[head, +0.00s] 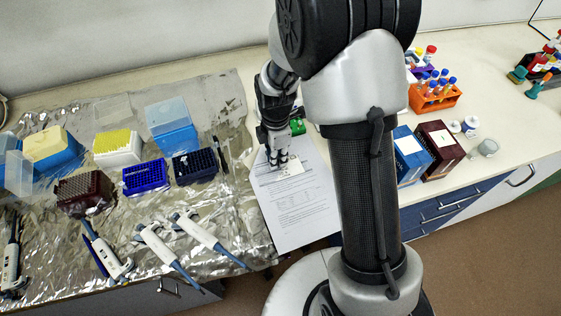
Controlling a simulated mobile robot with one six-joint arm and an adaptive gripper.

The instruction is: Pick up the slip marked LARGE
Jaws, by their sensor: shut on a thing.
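My gripper (279,164) is over the upper part of a printed sheet of paper (295,212) on the bench. It is shut on a small pale slip (292,167), which shows at the fingertips just above or against the sheet. The marking on the slip is too small to read, so I cannot tell whether it says LARGE. I cannot tell whether the slip is clear of the paper. My arm hides the bench right of the sheet.
Foil (225,190) covers the bench to the left, with tip boxes, a dark blue rack (195,166) and several pipettes (205,233). A green object (298,126) is behind the sheet. Two boxes (438,149) and an orange tube rack (435,98) stand right of my arm.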

